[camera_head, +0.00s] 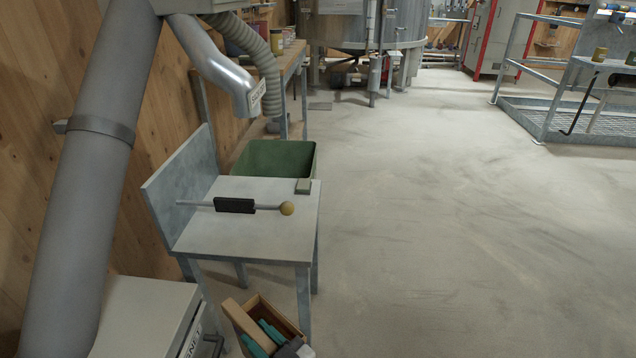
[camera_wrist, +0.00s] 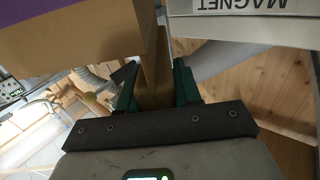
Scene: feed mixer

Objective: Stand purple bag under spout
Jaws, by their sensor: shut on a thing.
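In the wrist view my gripper (camera_wrist: 155,75) is shut, its two green fingers on either side of a narrow brown part of the bag. The brown bag (camera_wrist: 95,45) fills the upper left there, with a purple patch in the corner. In the head view the gripper (camera_head: 264,336) and the brown bag (camera_head: 242,326) are at the bottom edge, in front of the metal stand and partly cut off. No purple shows there. The grey metal spout (camera_head: 240,88), with a white label near its mouth, hangs at upper left, above and behind the stand.
The metal stand (camera_head: 250,240) has a flat top and a tall plate on its left. A rod with a black grip and yellow knob (camera_head: 287,208) crosses it. A green bin (camera_head: 275,160) is behind. A white cabinet (camera_head: 140,315) is at lower left. Floor is clear right.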

